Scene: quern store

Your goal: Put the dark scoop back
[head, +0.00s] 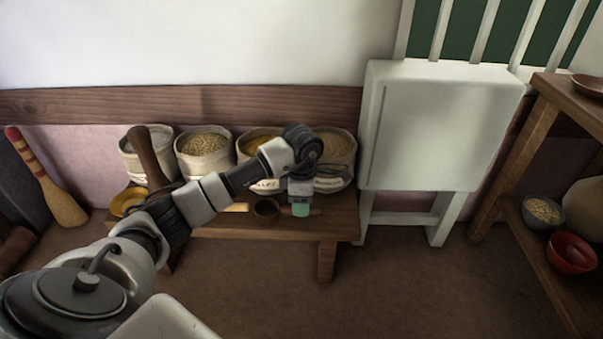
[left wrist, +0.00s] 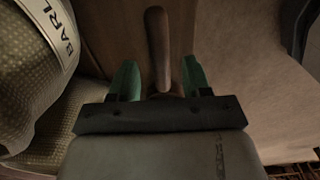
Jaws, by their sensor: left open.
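The dark scoop (head: 266,209) lies on the low wooden bench (head: 340,222) in front of the grain sacks. Its dark round bowl shows left of my left gripper (head: 301,208), and a short piece of handle shows to the right of it. My left gripper points down over the handle with its green fingertips. In the left wrist view my left gripper (left wrist: 160,78) is open, with a brown handle (left wrist: 157,40) running between the two fingers. I see no finger clearly pressing on the handle. The bowl is hidden in that view. My right gripper is not in view.
Several open sacks, one a sack of pale grain (head: 205,143), stand along the back of the bench. A white panel (head: 430,125) stands to the right. A shelf (head: 535,235) holds a red bowl (head: 572,252).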

